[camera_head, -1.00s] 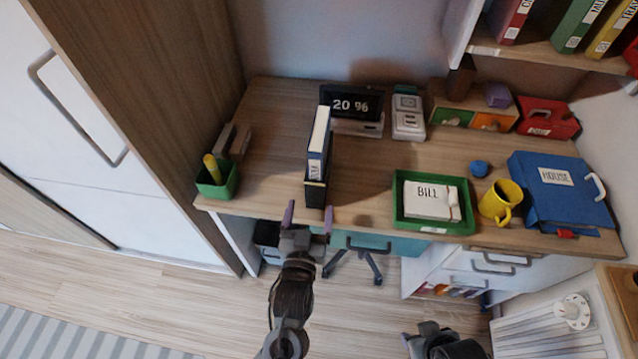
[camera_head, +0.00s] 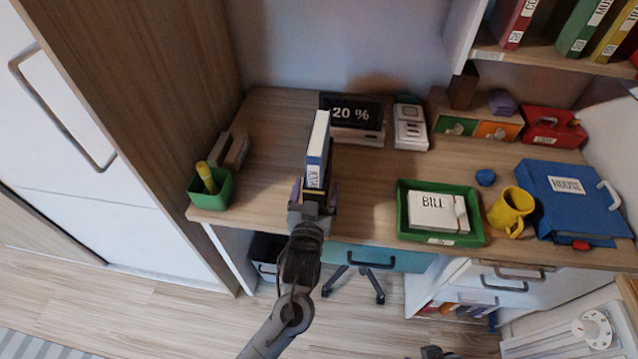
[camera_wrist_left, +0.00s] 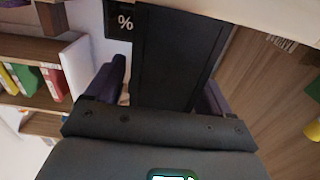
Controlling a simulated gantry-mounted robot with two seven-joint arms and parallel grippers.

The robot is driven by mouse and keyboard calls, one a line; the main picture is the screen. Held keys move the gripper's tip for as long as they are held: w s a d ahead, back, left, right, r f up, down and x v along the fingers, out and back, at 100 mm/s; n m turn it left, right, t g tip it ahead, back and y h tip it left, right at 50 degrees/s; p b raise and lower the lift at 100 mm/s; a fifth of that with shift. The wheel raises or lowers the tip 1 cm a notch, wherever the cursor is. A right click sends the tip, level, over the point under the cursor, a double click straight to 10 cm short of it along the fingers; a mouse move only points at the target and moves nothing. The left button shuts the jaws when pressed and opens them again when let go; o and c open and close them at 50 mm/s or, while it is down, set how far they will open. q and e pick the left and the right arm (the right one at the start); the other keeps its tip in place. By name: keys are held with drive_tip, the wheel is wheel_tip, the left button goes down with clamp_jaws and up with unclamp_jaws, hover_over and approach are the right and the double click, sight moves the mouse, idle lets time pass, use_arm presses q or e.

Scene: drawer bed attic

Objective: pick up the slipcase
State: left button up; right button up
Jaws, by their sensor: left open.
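The slipcase, dark with a white-and-blue labelled book (camera_head: 318,150) standing in it, is upright near the desk's front edge. My left gripper (camera_head: 313,196) is open at its near side, purple fingers on either side of its lower part and hiding much of it. In the left wrist view the black slipcase (camera_wrist_left: 178,60) stands between the two purple fingers. I cannot tell whether the fingers touch it. Only a small piece of my right gripper (camera_head: 432,352) shows at the bottom edge of the head view; its fingers cannot be made out.
A green pen cup (camera_head: 211,190) stands at the left. A green tray (camera_head: 471,239), yellow mug (camera_head: 510,211) and blue folder (camera_head: 568,205) are to the right. A black display (camera_head: 353,115) stands behind. The desk (camera_head: 365,180) is clear between slipcase and tray.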

use_arm(q)
drive_tip(key=shift+w+d, duration=0.15)
drive_tip(key=shift+w, duration=0.65)
drive_tip(key=shift+s, duration=0.1)
drive_tip(key=c, duration=1.2)
drive_tip(key=shift+r, duration=0.2)
drive_tip(key=shift+c, duration=0.4)
drive_tip(key=shift+r, duration=0.1)
